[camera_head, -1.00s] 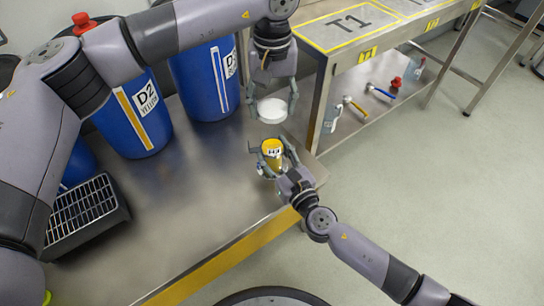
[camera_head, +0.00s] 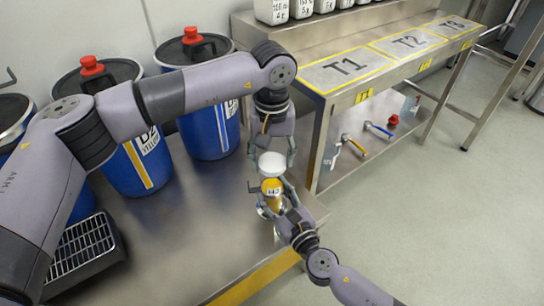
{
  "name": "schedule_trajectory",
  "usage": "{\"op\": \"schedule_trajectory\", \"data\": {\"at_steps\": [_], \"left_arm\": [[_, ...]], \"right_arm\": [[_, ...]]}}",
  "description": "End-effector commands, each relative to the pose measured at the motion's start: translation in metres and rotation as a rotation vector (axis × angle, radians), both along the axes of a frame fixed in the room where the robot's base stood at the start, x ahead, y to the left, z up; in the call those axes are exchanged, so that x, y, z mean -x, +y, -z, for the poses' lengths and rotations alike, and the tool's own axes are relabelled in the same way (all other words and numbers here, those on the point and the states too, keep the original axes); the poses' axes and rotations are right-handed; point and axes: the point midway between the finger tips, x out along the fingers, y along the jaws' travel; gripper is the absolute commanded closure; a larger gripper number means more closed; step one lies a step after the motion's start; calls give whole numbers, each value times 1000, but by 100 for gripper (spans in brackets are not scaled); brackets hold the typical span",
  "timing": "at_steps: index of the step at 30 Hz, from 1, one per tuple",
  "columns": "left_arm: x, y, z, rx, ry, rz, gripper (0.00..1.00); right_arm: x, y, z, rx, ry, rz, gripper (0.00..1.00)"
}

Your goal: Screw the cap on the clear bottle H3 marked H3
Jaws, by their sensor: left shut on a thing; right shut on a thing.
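A small clear bottle (camera_head: 272,188) with yellow contents and a small dark label on it stands upright near the right end of the steel bench. The label is too small to read surely. My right gripper (camera_head: 270,193) is shut around the bottle from the front right. My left gripper (camera_head: 273,158) points down from above and is shut on a white round cap (camera_head: 271,166). The cap is right above the bottle's top. The bottle's mouth is hidden under the cap.
Blue drums (camera_head: 211,131) with red caps stand at the back of the steel bench (camera_head: 190,215). A black grated box (camera_head: 82,247) is at the left. A table marked T1 (camera_head: 345,66) stands at the right, with tools and a red-capped bottle on its lower shelf.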

Motion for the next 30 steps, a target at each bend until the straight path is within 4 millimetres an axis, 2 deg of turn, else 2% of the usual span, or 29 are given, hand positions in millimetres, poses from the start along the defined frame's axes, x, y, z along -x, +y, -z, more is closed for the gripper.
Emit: {"op": "schedule_trajectory", "data": {"at_steps": [3,17,30], "left_arm": [[0,0,10,1,-1,0,56],[0,0,10,1,-1,0,56],[0,0,28,0,0,0,56]], "right_arm": [[0,0,0,0,0,0,100],[0,0,0,0,0,0,100],[0,0,0,0,0,0,100]]}}
